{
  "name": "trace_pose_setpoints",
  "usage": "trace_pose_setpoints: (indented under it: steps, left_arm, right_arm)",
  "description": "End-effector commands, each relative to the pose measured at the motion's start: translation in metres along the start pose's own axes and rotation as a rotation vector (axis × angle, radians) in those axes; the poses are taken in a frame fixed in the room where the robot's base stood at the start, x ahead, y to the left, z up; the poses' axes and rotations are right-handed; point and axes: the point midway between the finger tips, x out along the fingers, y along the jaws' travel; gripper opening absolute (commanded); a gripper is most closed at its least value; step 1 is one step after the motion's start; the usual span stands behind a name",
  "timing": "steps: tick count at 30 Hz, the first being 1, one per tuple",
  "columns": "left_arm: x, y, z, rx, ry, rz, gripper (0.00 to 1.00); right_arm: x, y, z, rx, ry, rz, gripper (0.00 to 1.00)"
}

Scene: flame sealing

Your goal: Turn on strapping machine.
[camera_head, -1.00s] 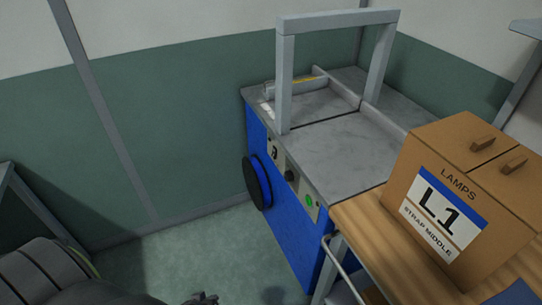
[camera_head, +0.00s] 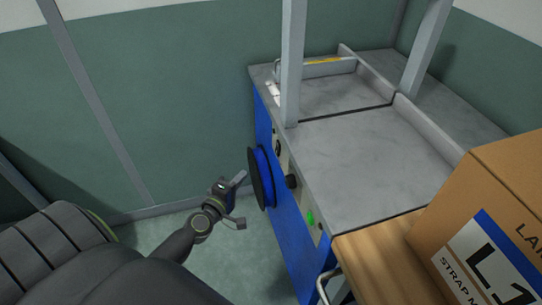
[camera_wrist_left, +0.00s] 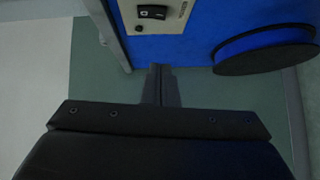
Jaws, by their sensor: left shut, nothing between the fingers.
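The strapping machine has a blue body (camera_head: 284,235) and a grey marbled top (camera_head: 365,150), with an upright grey frame (camera_head: 293,65). Its front panel carries a black switch (camera_head: 278,146), a black knob (camera_head: 292,181) and a green button (camera_head: 310,217). My left gripper (camera_head: 240,177) is in front of the machine, left of the dark reel (camera_head: 256,178), and apart from the panel. In the left wrist view its fingers (camera_wrist_left: 160,84) are together and empty, below a black rocker switch (camera_wrist_left: 152,12) on a light plate. My right gripper is not seen.
A wooden table (camera_head: 375,252) adjoins the machine, with a cardboard box labelled L1 (camera_head: 490,190) on it. A metal handle (camera_head: 323,286) sticks out at the table's left side. The floor (camera_head: 225,265) in front of the machine is clear.

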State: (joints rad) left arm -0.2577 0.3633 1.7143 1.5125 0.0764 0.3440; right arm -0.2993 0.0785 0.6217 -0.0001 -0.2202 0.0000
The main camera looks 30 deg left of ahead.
Motion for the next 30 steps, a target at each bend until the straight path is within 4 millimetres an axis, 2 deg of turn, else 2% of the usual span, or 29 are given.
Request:
trace_pose_setpoints:
  steps: [7,11,26,30]
  left_arm:
    - [0.002,0.0,0.0,0.002,0.0,-0.001,0.0]
    - [0.012,0.0,0.0,0.002,-0.001,0.0,0.0]
    - [0.105,-0.001,0.0,0.004,0.0,0.0,0.0]
    - [0.118,-0.001,0.018,-0.001,-0.001,-0.001,0.0]
  right_arm:
    - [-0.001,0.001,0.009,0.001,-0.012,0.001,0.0]
    - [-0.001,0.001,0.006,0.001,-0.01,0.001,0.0]
    - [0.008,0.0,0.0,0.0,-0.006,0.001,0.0]
    - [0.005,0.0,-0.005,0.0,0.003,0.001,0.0]
